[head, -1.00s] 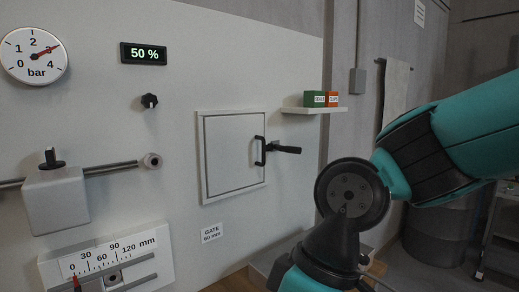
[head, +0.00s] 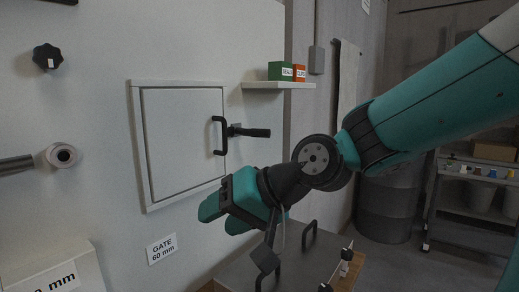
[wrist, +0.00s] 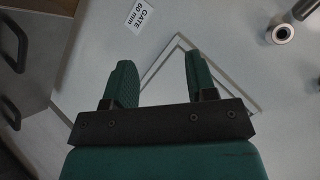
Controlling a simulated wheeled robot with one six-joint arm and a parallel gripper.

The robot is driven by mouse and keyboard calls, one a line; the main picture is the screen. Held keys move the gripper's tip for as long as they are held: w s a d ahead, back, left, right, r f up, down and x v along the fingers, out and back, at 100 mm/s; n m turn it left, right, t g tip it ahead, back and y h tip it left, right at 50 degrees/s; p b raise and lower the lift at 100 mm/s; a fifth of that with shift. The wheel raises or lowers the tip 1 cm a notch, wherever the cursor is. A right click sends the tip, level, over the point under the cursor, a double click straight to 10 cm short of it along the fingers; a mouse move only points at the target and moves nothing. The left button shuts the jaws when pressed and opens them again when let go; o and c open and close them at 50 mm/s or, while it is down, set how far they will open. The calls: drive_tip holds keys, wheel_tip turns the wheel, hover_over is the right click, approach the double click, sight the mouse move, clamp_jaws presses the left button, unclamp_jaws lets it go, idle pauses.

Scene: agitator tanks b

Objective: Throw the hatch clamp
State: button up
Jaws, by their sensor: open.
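The hatch (head: 182,140) is a closed square white door in a raised frame on the panel. A black pull handle (head: 219,136) stands on its right edge. The hatch clamp, a black lever (head: 250,132), sticks out to the right from beside the handle, roughly level. My gripper (head: 221,218) has green fingers and is open and empty below the hatch's lower right corner, apart from the clamp. In the wrist view my fingers (wrist: 160,66) are spread, with a corner of the hatch frame (wrist: 181,42) beyond them. The clamp cannot be made out there.
A small shelf (head: 277,86) with a green and an orange box is above right of the clamp. A GATE 60 mm label (head: 162,249) is below the hatch. A bench top with black handles (head: 309,237) is under my gripper. A black knob (head: 48,57) is at left.

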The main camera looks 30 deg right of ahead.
drive_tip(key=w+d+r+m+t+h+b, duration=0.1)
drive_tip(key=w+d+m+t+h+b, duration=0.15)
drive_tip(key=d+m+t, duration=0.2)
drive_tip(key=w+d+r+m+t+h+b, duration=0.1)
drive_tip(key=w+d+m+t, duration=0.2)
drive_tip(key=d, duration=0.3)
drive_tip(key=m+t+h+p, duration=0.4)
drive_tip(key=m+h, duration=0.1)
drive_tip(key=m, duration=0.2)
approach(263, 134)
drive_tip(key=shift+g, duration=0.25)
drive_tip(key=w+p, duration=0.3)
drive_tip(key=w+r+p, duration=0.1)
drive_tip(key=w+p, duration=0.2)
drive_tip(key=w, duration=0.1)
drive_tip(key=w+r+p, duration=0.1)
drive_tip(key=w+p, duration=0.2)
drive_tip(key=shift+w+d, duration=0.2)
drive_tip(key=shift+d, duration=0.15)
drive_tip(key=shift+w+d+p, duration=0.1)
drive_tip(key=shift+w+p, duration=0.35)
drive_tip(key=shift+w, duration=0.15)
clamp_jaws()
drive_tip(key=shift+f, duration=0.1)
